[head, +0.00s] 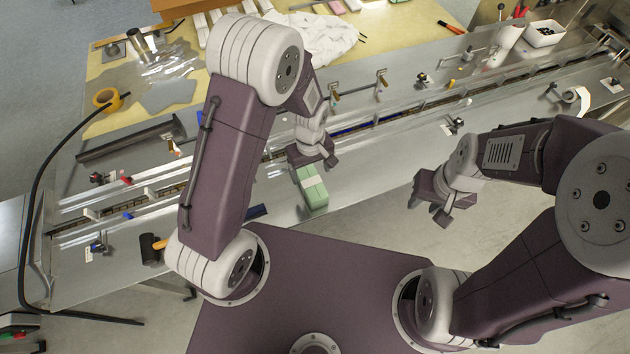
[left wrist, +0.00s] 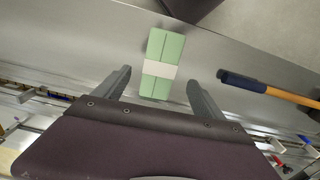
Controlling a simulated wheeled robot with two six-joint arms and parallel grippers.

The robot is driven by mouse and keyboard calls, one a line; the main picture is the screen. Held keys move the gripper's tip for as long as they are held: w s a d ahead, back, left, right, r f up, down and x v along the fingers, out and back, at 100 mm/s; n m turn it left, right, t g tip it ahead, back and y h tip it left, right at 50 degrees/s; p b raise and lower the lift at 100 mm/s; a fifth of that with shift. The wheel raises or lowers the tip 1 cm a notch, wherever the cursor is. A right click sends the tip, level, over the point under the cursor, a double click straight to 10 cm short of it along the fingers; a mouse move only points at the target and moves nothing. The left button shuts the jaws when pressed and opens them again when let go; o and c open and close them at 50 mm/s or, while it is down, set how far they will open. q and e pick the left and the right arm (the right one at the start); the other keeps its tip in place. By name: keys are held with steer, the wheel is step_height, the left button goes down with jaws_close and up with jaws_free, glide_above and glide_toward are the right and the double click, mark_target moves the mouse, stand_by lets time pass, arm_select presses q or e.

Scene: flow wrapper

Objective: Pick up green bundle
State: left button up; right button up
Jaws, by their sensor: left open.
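The green bundle (head: 313,188) is a set of light green bars with a white band around the middle. It lies on the metal surface of the machine, near its front edge. In the left wrist view the bundle (left wrist: 160,62) lies ahead of and between the two open fingers. My left gripper (head: 314,163) is open and empty, just behind and above the bundle in the head view, and the fingers do not appear to touch it. My right gripper (head: 440,204) hangs at the right over the floor, away from the bundle; whether its jaws are open is unclear.
A long rail (head: 330,132) runs along the machine behind the bundle. A white bin (head: 543,34) stands at the back right.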

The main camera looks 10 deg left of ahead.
mark_target(311, 181)
arm_select(q)
steer(key=shift+s+a+f, duration=0.15)
steer(key=shift+a+f, duration=0.05)
steer(key=shift+a, duration=0.1)
steer(key=f, duration=0.3)
steer(key=shift+d+f+p, duration=0.2)
steer(key=shift+d+p, duration=0.1)
steer(key=shift+d, duration=0.1)
steer(key=shift+w+d+f, duration=0.1)
steer(key=shift+w, duration=0.2)
steer(key=shift+f, duration=0.25)
steer(key=f, duration=0.1)
steer(key=f+p, duration=0.1)
steer(key=f, duration=0.2)
steer(key=shift+s+a, duration=0.2)
steer(key=shift+a, duration=0.15)
steer(key=shift+w+f, duration=0.1)
steer(key=shift+f, duration=0.15)
steer(key=shift+w+d+f, duration=0.1)
steer(key=shift+d, duration=0.05)
steer(key=c, duration=1.5)
steer(key=shift+o, duration=0.2)
arm_select(e)
step_height(311, 181, up, 2)
